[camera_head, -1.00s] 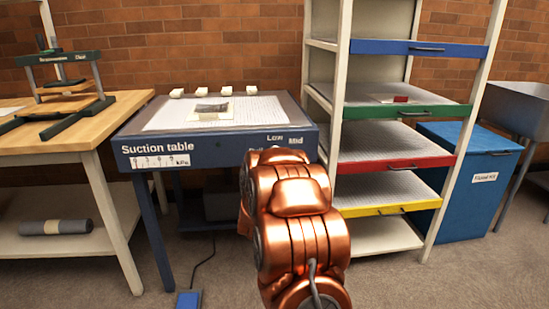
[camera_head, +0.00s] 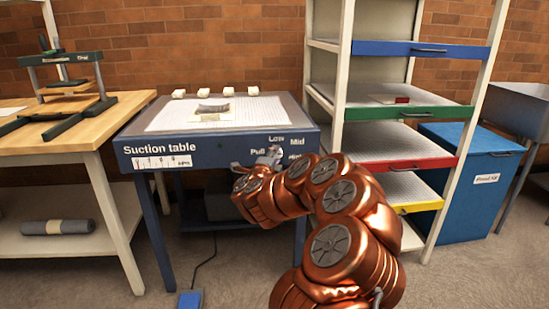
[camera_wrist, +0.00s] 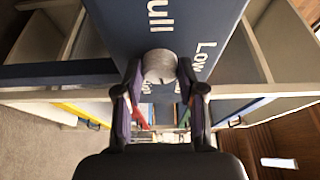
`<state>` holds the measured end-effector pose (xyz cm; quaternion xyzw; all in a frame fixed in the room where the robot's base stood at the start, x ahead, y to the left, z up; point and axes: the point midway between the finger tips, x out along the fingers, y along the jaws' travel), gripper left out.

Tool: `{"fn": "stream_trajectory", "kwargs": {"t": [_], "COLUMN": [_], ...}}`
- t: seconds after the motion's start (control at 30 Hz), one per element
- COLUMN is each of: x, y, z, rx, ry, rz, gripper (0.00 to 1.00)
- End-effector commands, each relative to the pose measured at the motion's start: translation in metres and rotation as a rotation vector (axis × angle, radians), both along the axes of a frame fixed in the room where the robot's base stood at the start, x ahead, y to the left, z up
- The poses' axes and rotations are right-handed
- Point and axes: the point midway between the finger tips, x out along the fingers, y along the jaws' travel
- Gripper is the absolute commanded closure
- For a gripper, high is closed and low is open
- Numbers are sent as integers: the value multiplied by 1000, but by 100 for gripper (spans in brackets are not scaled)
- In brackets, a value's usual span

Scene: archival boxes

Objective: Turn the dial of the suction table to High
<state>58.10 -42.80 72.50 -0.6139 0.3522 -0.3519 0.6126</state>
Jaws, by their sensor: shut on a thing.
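The suction table (camera_head: 133,150) stands at the centre left, with a blue front that bears its name and a white gauge strip (camera_head: 162,162). Its dial is a round grey knob (camera_wrist: 160,66) on the front panel, with Low and Mid lettered around it and a word like Full or Pull at its left. A fourth label at the right is partly covered by my arm. My gripper (camera_wrist: 159,76) is at the panel with its two fingers on either side of the knob, shut on it. In the head view the dial is mostly hidden, and its setting cannot be read.
A rack with blue, green, red and yellow shelf fronts (camera_head: 420,48) stands close at the right of the table. A wooden bench (camera_head: 60,135) is at the left. A blue pedal (camera_head: 190,299) with a cable lies on the floor. A blue bin (camera_head: 470,200) stands farther right.

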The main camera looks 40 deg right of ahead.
Motion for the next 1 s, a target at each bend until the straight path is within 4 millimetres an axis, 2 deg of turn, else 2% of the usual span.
{"fn": "stream_trajectory", "kwargs": {"t": [0.6, 1.0], "x": [0, -2], "y": [0, -3], "z": [5, 7], "rx": [417, 533], "ry": [-317, -407], "rz": [2, -2], "gripper": [96, 96]}}
